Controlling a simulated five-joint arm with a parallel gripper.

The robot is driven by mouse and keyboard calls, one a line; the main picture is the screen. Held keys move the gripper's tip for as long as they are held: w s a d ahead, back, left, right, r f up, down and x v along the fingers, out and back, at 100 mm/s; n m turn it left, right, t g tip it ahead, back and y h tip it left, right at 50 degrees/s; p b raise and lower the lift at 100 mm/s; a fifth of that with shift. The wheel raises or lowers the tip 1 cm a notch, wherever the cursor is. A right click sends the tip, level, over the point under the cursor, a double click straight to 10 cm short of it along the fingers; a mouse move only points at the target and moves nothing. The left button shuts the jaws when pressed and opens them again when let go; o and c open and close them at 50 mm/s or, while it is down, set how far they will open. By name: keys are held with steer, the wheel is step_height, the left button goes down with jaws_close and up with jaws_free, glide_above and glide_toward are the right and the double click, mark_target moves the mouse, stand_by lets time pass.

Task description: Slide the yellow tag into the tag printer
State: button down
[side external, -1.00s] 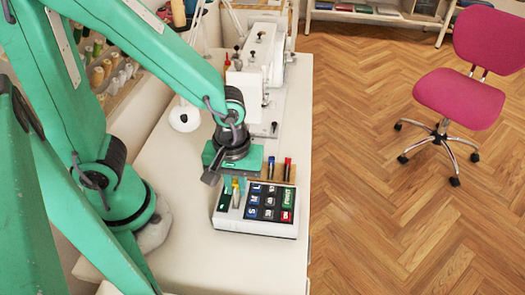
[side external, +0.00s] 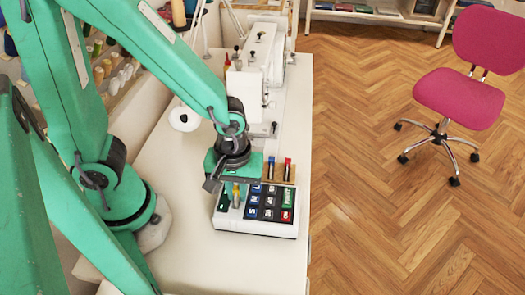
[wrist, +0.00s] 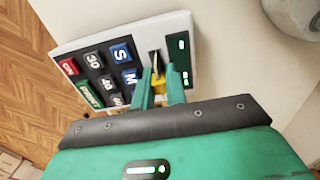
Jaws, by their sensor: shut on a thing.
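The tag printer (side external: 256,229) is a white box with colored keys on the table, below my gripper. It also shows in the wrist view (wrist: 82,47), with a dark slot (wrist: 154,60) between the keys and a small display. My gripper (side external: 236,200) points down over the printer's left part. Its green fingers, also in the wrist view (wrist: 159,84), are shut on the yellow tag (wrist: 159,82). The tag's far end lies at the slot; I cannot tell whether it is inside. The fingers hide part of the tag.
A holder with a blue pen (side external: 271,167) and a red pen (side external: 287,168) stands just behind the printer. A white sewing machine (side external: 260,70) stands farther back. A white round object (side external: 183,119) is at the left. The table (side external: 180,240) is clear left of the printer.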

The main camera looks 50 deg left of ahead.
steer(key=c, duration=1.3)
jaws_free()
steer(key=shift+c, duration=0.2)
steer(key=shift+r, duration=3.85)
steer(key=shift+w+a+r, duration=0.2)
steer(key=shift+a+r, duration=0.2)
steer(key=a+r+m+t, duration=0.5)
steer(key=a+r+m, duration=0.4)
steer(key=a+r, duration=0.1)
steer(key=shift+w+a+r+t, duration=0.15)
steer(key=shift+a+r+t, duration=0.05)
steer(key=shift+a+t, duration=0.15)
